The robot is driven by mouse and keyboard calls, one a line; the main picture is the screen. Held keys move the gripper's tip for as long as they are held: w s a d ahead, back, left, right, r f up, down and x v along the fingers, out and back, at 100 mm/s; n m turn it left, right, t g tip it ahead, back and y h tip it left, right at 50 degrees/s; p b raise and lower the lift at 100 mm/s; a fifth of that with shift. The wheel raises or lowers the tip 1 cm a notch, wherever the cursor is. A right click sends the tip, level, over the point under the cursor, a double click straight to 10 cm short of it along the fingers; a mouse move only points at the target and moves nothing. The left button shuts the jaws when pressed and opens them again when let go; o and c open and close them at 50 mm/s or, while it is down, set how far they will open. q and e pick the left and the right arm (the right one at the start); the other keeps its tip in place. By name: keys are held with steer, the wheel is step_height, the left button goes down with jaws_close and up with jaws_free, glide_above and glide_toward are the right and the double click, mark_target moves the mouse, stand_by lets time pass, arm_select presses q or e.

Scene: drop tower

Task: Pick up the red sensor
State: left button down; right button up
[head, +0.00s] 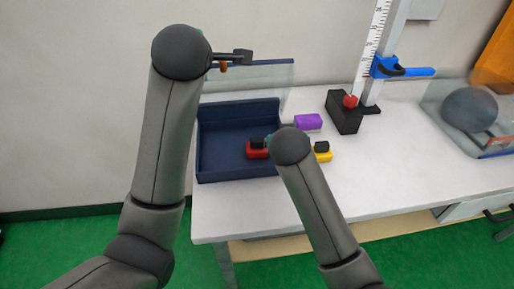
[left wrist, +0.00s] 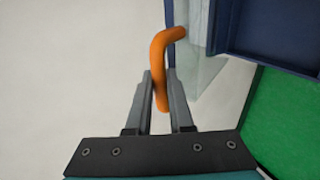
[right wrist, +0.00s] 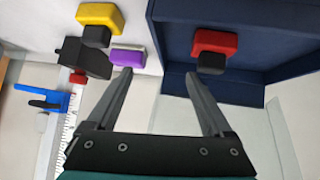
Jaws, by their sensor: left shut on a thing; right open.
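The red sensor (head: 257,153), a red block with a black cap, lies inside the dark blue bin (head: 222,165). It also shows in the right wrist view (right wrist: 216,42). My right gripper (right wrist: 158,75) is open and empty, with the bin and red sensor beyond its fingertips; my forearm hides it in the head view. My left gripper (head: 240,57) is shut on an orange handle (left wrist: 161,65), up behind the bin. A clear panel (head: 270,72) stands at the bin's back; whether the handle joins it I cannot tell.
A purple block (head: 308,121) and a yellow block with a black cap (head: 322,155) lie on the white table (head: 380,160) right of the bin. A scaled tower with a blue clamp (head: 405,71) and a clear box with a grey ball (head: 469,110) stand farther right.

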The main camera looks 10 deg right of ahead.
steer(key=y, duration=0.2)
glide_toward(257, 139)
steer(key=f, duration=0.1)
steer(key=shift+n+g, duration=0.3)
steer(key=shift+n, duration=0.1)
steer(key=x, duration=0.7)
steer(key=shift+w+a+r, duration=0.2)
steer(key=shift+w+a, duration=0.1)
steer(key=shift+w+d+f, duration=0.2)
steer(key=shift+w+f, duration=0.25)
steer(key=shift+w, duration=0.2)
steer(key=shift+w+d+f, duration=0.2)
steer(key=shift+w+f, duration=0.25)
steer(key=shift+w, duration=0.2)
steer(key=shift+x, duration=1.1)
steer(key=c, duration=1.1)
steer(key=shift+c, duration=0.2)
